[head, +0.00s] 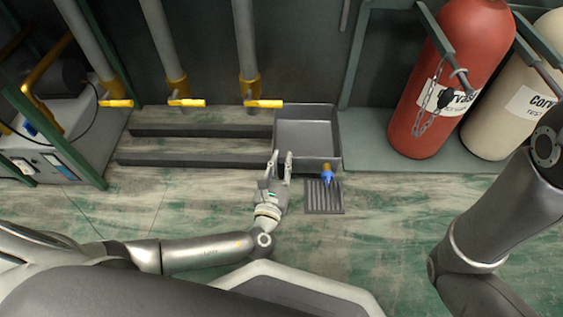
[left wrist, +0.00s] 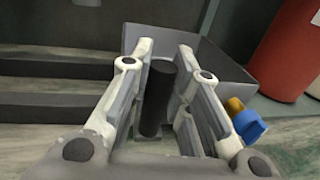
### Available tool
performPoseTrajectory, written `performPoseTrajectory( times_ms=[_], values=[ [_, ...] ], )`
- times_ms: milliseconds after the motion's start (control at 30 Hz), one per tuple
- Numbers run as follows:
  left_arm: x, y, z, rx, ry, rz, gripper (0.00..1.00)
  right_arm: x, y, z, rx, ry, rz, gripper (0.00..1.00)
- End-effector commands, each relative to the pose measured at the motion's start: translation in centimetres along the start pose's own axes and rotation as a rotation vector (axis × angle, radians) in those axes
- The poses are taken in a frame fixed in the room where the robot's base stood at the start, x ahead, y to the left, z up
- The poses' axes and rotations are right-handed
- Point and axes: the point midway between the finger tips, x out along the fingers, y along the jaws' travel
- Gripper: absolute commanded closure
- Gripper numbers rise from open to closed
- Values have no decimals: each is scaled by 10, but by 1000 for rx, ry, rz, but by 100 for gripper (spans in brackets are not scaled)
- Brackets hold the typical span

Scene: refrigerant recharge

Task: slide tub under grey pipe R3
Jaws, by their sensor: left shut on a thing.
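The dark grey open tub (head: 308,133) sits on the floor by the back wall; its interior looks empty. Three grey pipes come down the wall, each with a yellow valve handle. The rightmost pipe (head: 245,45) ends just left of the tub; I cannot read which one is R3. My left gripper (head: 281,158) is at the tub's near left side. In the left wrist view my left gripper (left wrist: 167,62) is shut on a dark upright bar (left wrist: 157,98), seemingly the tub's handle, with the tub wall (left wrist: 215,66) behind. My right arm shows at right; its gripper is out of view.
Two dark rails (head: 200,130) run along the floor left of the tub. A red cylinder (head: 440,90) and a cream cylinder (head: 505,115) stand at right.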

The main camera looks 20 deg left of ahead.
Motion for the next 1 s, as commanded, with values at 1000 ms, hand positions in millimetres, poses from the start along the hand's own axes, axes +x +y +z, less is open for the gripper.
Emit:
performPoseTrajectory(
  times_ms=[1000],
  values=[
    [-27,140,1,5,-1,3,100,31,7,11,-1,-1,0,46]
  ],
)
